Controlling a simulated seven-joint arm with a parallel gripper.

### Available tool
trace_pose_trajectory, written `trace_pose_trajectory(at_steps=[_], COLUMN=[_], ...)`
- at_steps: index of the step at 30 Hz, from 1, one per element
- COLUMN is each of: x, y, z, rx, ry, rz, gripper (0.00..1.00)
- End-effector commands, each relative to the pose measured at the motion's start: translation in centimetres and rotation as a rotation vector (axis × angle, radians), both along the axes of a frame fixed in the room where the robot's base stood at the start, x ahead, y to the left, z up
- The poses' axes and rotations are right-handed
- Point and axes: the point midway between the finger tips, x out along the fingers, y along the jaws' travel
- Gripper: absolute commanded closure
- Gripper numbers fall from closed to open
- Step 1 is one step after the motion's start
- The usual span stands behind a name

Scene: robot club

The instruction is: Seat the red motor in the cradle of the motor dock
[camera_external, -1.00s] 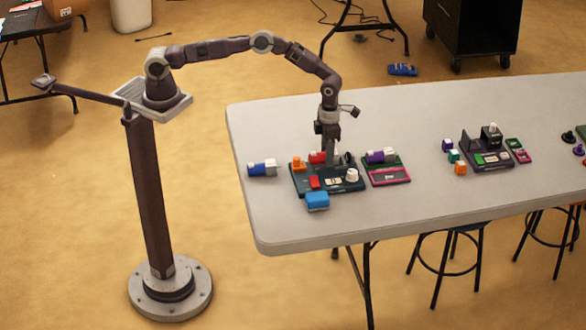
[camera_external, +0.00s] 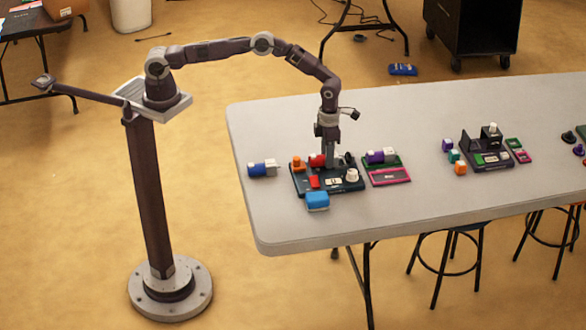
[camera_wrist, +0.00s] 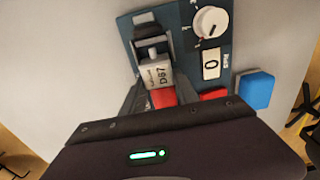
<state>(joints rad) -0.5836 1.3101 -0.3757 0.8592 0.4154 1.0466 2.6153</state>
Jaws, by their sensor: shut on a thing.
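The red motor (camera_external: 317,160) is at the back of the motor dock (camera_external: 352,186). In the wrist view the red motor (camera_wrist: 163,96) shows its red body and a light grey end marked D67. My gripper (camera_external: 330,162) points straight down over the dock's back part and is shut on the motor. In the wrist view the fingers of my gripper (camera_wrist: 160,98) lie on either side of the body. The grey end lies at the dark cradle (camera_wrist: 150,34) of the dock. The fingers and wrist hide part of the motor, so I cannot tell whether it rests fully in the cradle.
The dock carries a white knob (camera_external: 352,175), a red block (camera_external: 314,182) and an orange part (camera_external: 298,163). A blue block (camera_external: 317,201) is at its front edge. A blue-and-white motor (camera_external: 262,168) lies left; a purple-and-white one (camera_external: 381,156) lies right. The table's front left is clear.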

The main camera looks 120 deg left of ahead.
Motion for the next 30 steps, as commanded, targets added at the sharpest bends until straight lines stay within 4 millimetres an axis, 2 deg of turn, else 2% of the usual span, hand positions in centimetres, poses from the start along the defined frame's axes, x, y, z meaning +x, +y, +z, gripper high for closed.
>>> trace_pose_trajectory(at_steps=[5, 6, 9, 16, 19, 30], x=[0.03, 0.03, 0.03, 0.02, 0.0, 0.04], y=[0.01, 0.01, 0.01, 0.01, 0.0, 0.03], z=[-0.06, -0.06, -0.06, -0.07, -0.11, 0.41], rx=[0.0, 0.0, 0.001, 0.0, 0.0, 0.001], ry=[-0.001, -0.001, -0.001, 0.0, 0.0, -0.001], rz=[0.0, 0.0, 0.0, 0.0, 0.0, 0.0], gripper=[1.0, 0.6, 0.41, 0.39, 0.21, 0.2])
